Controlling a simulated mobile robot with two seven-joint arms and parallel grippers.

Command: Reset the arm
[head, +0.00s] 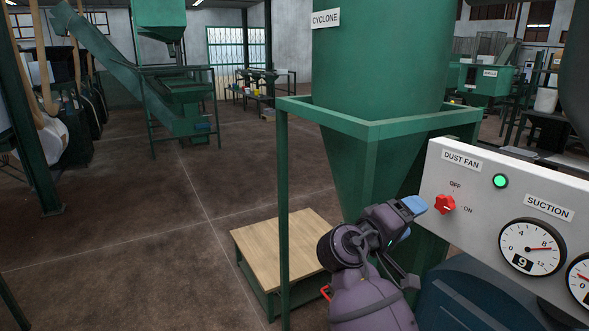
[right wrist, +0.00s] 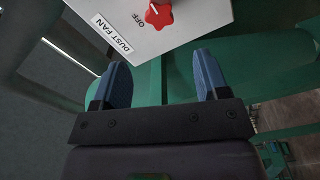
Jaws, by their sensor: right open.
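My right gripper (head: 408,220) is in the head view at the lower right, just left of the dust fan panel (head: 478,178). Its blue fingers are spread apart with nothing between them, as the right wrist view (right wrist: 161,72) also shows. The red knob (head: 445,204) on the white panel is beyond the fingertips, and a gap shows between them. The knob's white mark appears to point toward ON. The knob also shows at the top of the right wrist view (right wrist: 158,14). My left gripper is in neither view.
The green lamp (head: 501,181) is bright. The suction gauge (head: 531,247) reads about 9. The green cyclone (head: 380,60) and its frame (head: 284,200) stand close behind my right arm. A wooden-topped platform (head: 275,248) is at its left. Open floor lies farther left.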

